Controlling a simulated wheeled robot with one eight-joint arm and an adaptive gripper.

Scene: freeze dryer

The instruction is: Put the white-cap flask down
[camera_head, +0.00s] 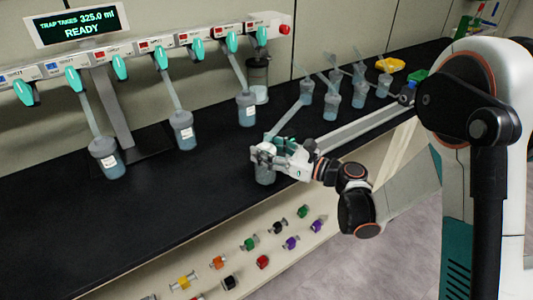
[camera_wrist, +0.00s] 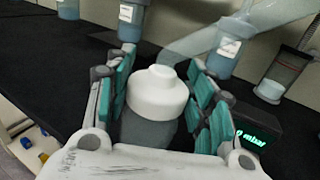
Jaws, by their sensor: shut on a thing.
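The white-cap flask shows in the wrist view with a round white cap (camera_wrist: 157,92) and a grey-blue body (camera_wrist: 148,132). My gripper (camera_wrist: 160,105) is shut around it, with teal finger pads on both sides. In the head view my gripper (camera_head: 268,152) is over the front part of the black bench (camera_head: 215,162), and the flask's body (camera_head: 265,175) shows below it. The flask looks about upright, near the bench's front edge. I cannot tell whether its base touches the bench.
Several flasks with tubes, such as this one (camera_head: 331,105), stand at the right. Three labelled flasks, one at the left (camera_head: 107,160), join the manifold (camera_head: 150,47) by grey tubes. Clear bench lies left of my gripper.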

